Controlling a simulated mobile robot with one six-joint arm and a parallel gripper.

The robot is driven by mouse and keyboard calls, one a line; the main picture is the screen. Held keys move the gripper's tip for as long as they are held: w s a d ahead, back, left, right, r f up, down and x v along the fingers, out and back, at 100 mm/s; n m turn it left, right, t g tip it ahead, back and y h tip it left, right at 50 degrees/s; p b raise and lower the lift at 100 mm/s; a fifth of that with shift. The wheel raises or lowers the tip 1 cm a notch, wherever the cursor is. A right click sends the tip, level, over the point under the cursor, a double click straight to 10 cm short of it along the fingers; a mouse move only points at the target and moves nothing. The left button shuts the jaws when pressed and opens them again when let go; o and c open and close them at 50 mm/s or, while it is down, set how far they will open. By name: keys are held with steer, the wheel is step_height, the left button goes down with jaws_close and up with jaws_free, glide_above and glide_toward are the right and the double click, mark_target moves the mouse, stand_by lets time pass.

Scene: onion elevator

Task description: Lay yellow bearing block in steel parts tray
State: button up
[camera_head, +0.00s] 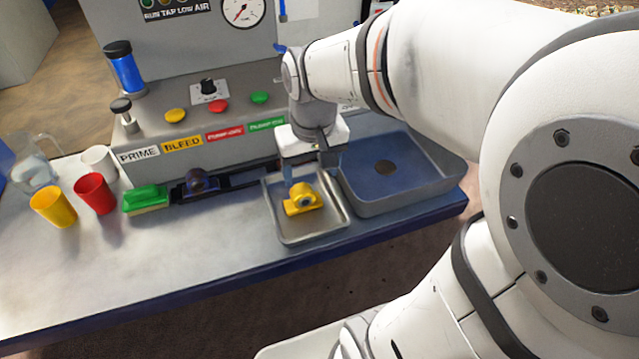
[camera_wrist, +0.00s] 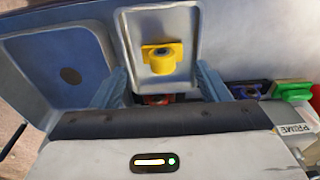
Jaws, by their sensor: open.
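The yellow bearing block (camera_head: 303,199) lies inside the steel parts tray (camera_head: 284,236), on its floor. In the wrist view the block (camera_wrist: 161,57) shows near the middle of the tray (camera_wrist: 133,35), clear of the tray walls. My gripper (camera_head: 308,176) is above the back part of the tray, just behind the block in the head view. In the wrist view my gripper (camera_wrist: 165,90) has its two blue fingers spread wide apart, with nothing held between them. The block appears apart from both fingers.
A blue-grey basin (camera_head: 385,190) with a drain adjoins the tray on the right. The control panel (camera_head: 190,125) rises behind. The front left counter is clear.

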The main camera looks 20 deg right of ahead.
steer(key=s+t, duration=0.1)
steer(key=s, duration=0.6)
steer(key=shift+s+d, duration=0.15)
steer(key=shift+s, duration=0.05)
stand_by(0.8)
